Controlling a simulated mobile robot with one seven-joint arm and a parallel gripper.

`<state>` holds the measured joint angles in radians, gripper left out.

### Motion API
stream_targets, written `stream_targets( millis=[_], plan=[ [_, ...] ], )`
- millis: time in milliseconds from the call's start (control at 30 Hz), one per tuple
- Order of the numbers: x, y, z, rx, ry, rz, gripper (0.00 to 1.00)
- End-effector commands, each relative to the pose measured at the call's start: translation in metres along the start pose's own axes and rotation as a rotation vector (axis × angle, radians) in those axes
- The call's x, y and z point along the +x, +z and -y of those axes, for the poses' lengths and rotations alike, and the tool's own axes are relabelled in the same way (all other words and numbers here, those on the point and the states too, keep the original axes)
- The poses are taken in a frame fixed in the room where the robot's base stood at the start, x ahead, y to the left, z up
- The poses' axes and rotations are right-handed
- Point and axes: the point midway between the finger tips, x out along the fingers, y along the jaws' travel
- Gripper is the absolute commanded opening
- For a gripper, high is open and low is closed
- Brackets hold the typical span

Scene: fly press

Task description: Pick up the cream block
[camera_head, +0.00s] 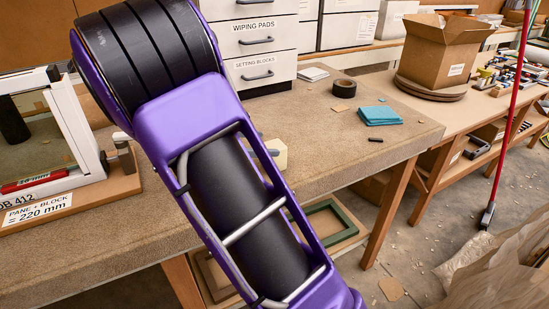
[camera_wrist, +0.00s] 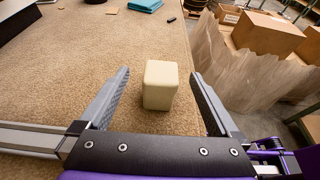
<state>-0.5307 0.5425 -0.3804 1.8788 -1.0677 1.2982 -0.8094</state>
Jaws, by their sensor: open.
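The cream block (camera_wrist: 160,86) stands upright on the carpet-like bench top (camera_wrist: 60,77) in the wrist view. It sits between the two fingers of my gripper (camera_wrist: 160,100), with a gap on each side. My gripper is open and holds nothing. In the head view my arm covers most of the cream block, and only a part of it (camera_head: 279,153) shows beside the arm.
A folded teal cloth (camera_head: 380,115), a roll of dark tape (camera_head: 344,88) and a small dark piece (camera_head: 375,139) lie further along the bench. A white frame (camera_head: 72,125) stands on the left. Drawers (camera_head: 256,38) stand at the back. The bench edge is close on the right.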

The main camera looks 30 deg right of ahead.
Motion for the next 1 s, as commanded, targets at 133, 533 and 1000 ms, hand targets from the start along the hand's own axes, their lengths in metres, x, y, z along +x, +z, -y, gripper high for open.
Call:
stream_targets(
  millis=[133, 533, 1000],
  plan=[
    [0.025, -0.007, 0.004, -0.001, -0.004, 0.000, 0.97],
    [0.044, -0.004, 0.003, 0.000, -0.001, 0.000, 0.97],
    [0.044, -0.004, 0.003, 0.000, -0.001, 0.000, 0.18]
  ],
)
